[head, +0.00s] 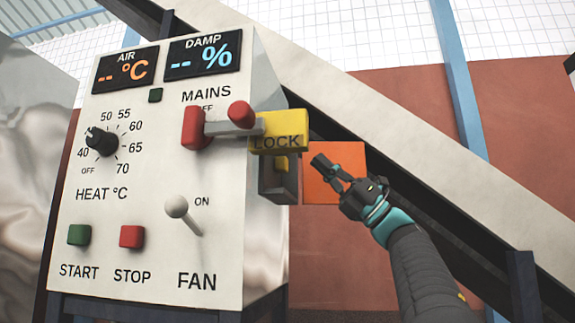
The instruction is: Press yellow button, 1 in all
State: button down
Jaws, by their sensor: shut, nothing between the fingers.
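A control panel (150,200) stands on the left in the head view. A yellow block marked LOCK (297,130) sits at its right edge, by the MAINS switch. Just below the block, a small yellow piece (281,164) shows on a dark grey housing (279,187); it looks like a button, partly hidden by the block. My gripper (322,167) is shut and empty. It is to the right of the yellow piece and apart from it in the picture, with its fingers pointing up and left. I cannot tell the depth between them.
The red MAINS lever (194,128) and a red knob (241,113) stick out near the yellow block. An orange square (348,187) is behind my gripper. A pale diagonal beam (400,120) crosses behind.

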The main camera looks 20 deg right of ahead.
jog(key=shift+w+a, duration=0.5)
jog(key=shift+a, duration=0.25)
jog(key=shift+w+a, duration=0.5)
jog(key=shift+a, duration=0.25)
dwell(0.4)
jog(key=shift+w+a+b, duration=0.25)
jog(key=shift+a+b, duration=0.05)
jog(key=shift+a, duration=0.05)
jog(key=shift+w+a, duration=0.3)
jog(key=shift+a, duration=0.15)
dwell(1.1)
jog(key=shift+s+d, duration=0.55)
jog(key=shift+d, duration=0.25)
jog(key=s+d, duration=0.2)
jog(key=d, duration=0.2)
jog(key=shift+s+d+b, duration=0.1)
jog(key=shift+s+b, duration=0.25)
jog(key=shift+s, duration=0.05)
